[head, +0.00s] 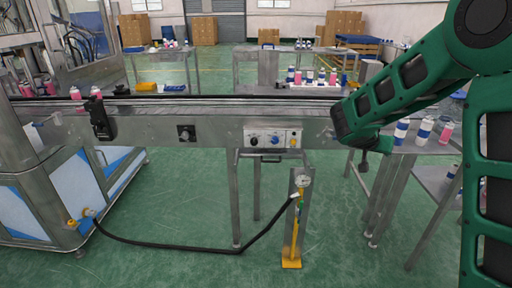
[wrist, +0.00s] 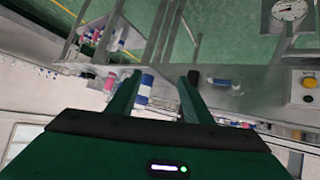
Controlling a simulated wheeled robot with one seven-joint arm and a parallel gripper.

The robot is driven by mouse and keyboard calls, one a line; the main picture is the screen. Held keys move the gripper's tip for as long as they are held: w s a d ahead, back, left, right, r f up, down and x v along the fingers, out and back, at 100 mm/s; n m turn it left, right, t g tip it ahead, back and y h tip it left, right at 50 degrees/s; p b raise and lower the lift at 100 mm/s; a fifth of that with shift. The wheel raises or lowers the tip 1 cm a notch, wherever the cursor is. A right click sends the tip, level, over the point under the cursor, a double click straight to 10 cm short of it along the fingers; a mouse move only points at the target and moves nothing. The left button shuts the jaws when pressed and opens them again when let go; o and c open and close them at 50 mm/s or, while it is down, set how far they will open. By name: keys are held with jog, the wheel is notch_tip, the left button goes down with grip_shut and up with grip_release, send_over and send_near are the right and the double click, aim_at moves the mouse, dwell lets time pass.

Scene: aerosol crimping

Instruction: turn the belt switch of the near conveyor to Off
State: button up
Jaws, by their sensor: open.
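The near conveyor (head: 215,133) runs across the head view with a steel side wall. A black rotary knob on a small dark plate (head: 186,134) sits on that wall. To its right a pale control box (head: 273,138) carries a black knob (head: 254,140), a blue knob (head: 275,140) and a yellow button (head: 293,142). Labels are too small to read, so I cannot tell which is the belt switch. In the wrist view my gripper (wrist: 157,88) is open and empty; part of the box (wrist: 304,90) shows at the right edge.
A gauge (head: 304,181) tops a steel post with yellow fittings below the box; a black hose (head: 190,247) runs from it to the left machine. Spray cans (head: 424,130) stand on a table at right. A dark device (head: 101,120) hangs on the conveyor's left part.

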jog(key=w+a+f+n+t, duration=0.1)
jog(key=w+a+f+t, duration=0.1)
jog(key=w+a, duration=0.55)
jog(key=n+t+y, duration=0.6)
jog(key=t+y, duration=0.2)
send_near(254, 142)
jog(key=w, duration=0.8)
jog(key=shift+w+a, duration=0.1)
jog(key=shift+a, duration=0.05)
jog(key=shift+c, duration=0.7)
jog(key=c, duration=0.9)
